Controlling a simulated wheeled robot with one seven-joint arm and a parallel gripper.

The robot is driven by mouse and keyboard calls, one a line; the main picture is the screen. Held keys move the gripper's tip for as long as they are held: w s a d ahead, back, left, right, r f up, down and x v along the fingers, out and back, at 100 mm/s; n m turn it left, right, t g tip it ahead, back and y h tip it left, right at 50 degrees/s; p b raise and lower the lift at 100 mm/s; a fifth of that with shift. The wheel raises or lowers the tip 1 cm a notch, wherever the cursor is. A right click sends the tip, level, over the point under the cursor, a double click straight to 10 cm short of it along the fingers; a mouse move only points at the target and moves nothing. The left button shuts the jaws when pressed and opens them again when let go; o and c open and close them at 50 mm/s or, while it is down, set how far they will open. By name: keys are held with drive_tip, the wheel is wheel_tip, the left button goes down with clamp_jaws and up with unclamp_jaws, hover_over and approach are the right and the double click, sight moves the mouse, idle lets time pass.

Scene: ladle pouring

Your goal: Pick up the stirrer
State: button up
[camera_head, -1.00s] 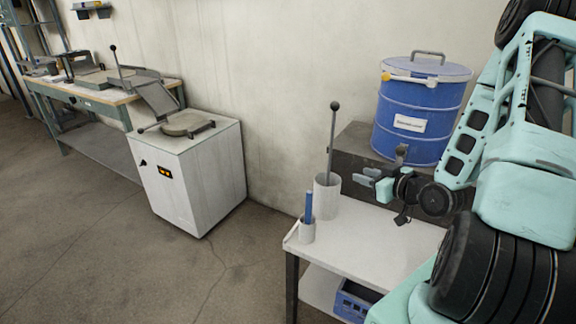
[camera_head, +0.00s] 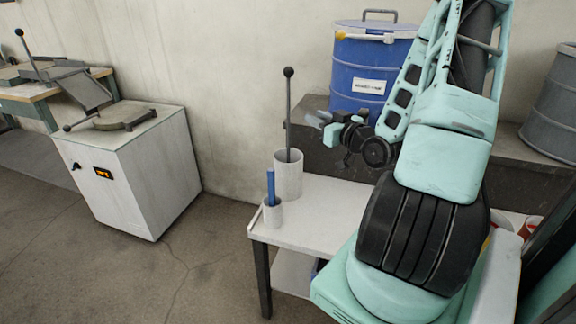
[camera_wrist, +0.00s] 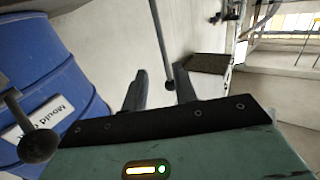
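The stirrer (camera_head: 288,108) appears to be the grey rod with a dark ball at its top. It stands upright in a white cylindrical container (camera_head: 288,180), its lower end hidden inside. In the wrist view the stirrer (camera_wrist: 160,42) runs down from the top edge, its ball in line with the gap between my fingers. My gripper (camera_head: 314,119) is to the right of the rod, at about its mid-height in the head view, and looks apart from it. The wrist view shows both fingers of my gripper (camera_wrist: 161,85) spread with nothing held between them.
A blue drum (camera_head: 372,75) is behind my gripper. A white cabinet (camera_head: 135,185) stands left, with floor between.

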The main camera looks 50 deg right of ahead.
sight(289, 106)
drive_tip(key=shift+w+d+f+p, duration=0.1)
drive_tip(key=shift+w+d+p, duration=0.3)
drive_tip(key=shift+w, duration=1.65)
drive_tip(key=shift+w+d+f+p, duration=0.1)
drive_tip(key=shift+w+d+p, duration=0.3)
drive_tip(key=shift+w, duration=1.7)
drive_tip(key=shift+w+d+f+p, duration=0.1)
drive_tip(key=shift+w+d+p, duration=0.25)
drive_tip(key=shift+w, duration=1.7)
drive_tip(key=shift+a+r, duration=0.1)
clamp_jaws()
